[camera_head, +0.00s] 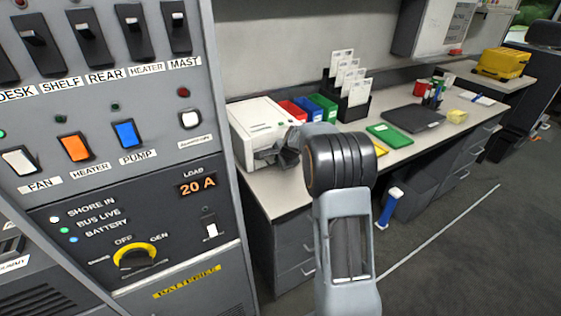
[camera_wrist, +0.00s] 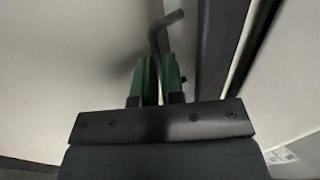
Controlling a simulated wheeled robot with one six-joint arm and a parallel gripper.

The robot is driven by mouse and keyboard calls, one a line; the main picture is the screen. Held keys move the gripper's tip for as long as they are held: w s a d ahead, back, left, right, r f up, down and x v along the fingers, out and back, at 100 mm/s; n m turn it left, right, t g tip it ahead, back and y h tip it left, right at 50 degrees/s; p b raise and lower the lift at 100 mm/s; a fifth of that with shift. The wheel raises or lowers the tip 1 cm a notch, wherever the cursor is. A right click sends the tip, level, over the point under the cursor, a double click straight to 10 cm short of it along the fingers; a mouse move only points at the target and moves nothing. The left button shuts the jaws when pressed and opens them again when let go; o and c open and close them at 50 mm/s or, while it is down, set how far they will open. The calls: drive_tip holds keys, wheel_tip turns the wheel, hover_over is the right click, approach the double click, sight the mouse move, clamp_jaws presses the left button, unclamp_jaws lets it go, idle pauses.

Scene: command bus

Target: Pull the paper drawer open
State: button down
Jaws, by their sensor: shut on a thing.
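The white printer (camera_head: 262,128) stands on the near end of the long desk. My gripper (camera_head: 284,158) is at the printer's lower front, partly hidden by my own arm. In the wrist view my gripper (camera_wrist: 158,66) has its two green fingers closed around a dark bent handle (camera_wrist: 163,32). The handle rises between the fingers and hooks to the right at its top. Pale panels lie around it. The paper drawer itself cannot be made out clearly; how far it is out I cannot tell.
A grey switch panel (camera_head: 105,165) stands close on the left. Red, blue and green boxes (camera_head: 308,110) and a black paper rack (camera_head: 345,95) stand beside the printer. A green folder (camera_head: 389,135) and a dark laptop (camera_head: 412,118) lie farther along.

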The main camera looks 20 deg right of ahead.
drive_tip(key=shift+s, duration=0.1)
drive_tip(key=shift+s+d+f+b, duration=0.15)
drive_tip(key=shift+s+b, duration=0.7)
drive_tip(key=shift+s, duration=0.45)
drive_tip(key=shift+s+d+b, duration=0.2)
drive_tip(key=shift+s+b, duration=0.55)
drive_tip(key=shift+s, duration=1)
drive_tip(key=shift+s+d+b, duration=0.2)
drive_tip(key=shift+s+b, duration=0.55)
drive_tip(key=shift+s, duration=0.95)
drive_tip(key=shift+s+d+b, duration=0.15)
drive_tip(key=shift+s+b, duration=0.4)
drive_tip(key=shift+s, duration=0.7)
drive_tip(key=s+b, duration=0.2)
drive_tip(key=s, duration=0.5)
drive_tip(key=shift+d, duration=0.4)
drive_tip(key=shift+s, duration=0.2)
